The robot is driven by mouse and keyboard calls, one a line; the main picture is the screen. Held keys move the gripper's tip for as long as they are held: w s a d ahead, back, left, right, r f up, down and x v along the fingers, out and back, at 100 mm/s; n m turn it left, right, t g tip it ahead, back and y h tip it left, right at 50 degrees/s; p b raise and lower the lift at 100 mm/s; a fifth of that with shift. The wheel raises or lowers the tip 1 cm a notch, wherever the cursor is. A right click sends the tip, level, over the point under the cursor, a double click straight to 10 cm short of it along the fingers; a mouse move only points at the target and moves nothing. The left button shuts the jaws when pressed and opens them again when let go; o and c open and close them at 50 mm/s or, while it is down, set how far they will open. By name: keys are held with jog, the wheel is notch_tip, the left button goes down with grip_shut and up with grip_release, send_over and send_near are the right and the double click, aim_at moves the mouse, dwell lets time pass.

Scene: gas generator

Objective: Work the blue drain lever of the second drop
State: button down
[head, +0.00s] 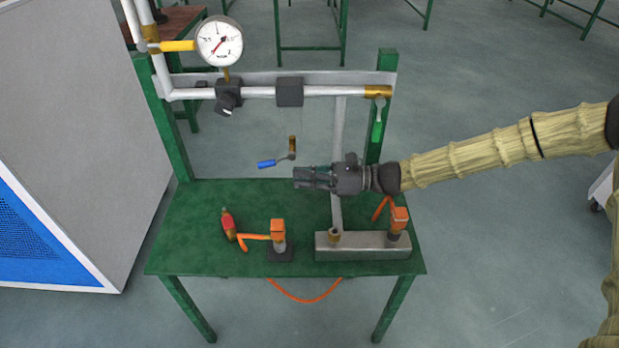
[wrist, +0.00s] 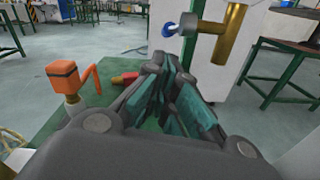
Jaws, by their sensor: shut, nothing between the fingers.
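The blue drain lever (head: 266,163) hangs on a brass drop fitting (head: 292,146) between the frame posts, its blue end pointing left. In the wrist view, the lever's blue end (wrist: 170,29) shows beyond and above my fingertips, on the brass drop (wrist: 232,35). My gripper (head: 299,179) comes in from the right, just below and beside the lever in the head view. In the wrist view, my gripper (wrist: 165,66) is shut and empty. A gap shows between fingers and lever in the wrist view; the exact depth is hard to tell.
The green table (head: 200,255) carries a red-tipped item (head: 229,222), an orange-handled valve (head: 278,232) and a metal block with another orange valve (head: 399,216). A pressure gauge (head: 219,42) and grey pipe (head: 255,92) are above. A grey cabinet (head: 80,120) stands left.

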aim_at(274, 162)
jog(key=a, duration=0.6)
jog(key=shift+s, duration=0.1)
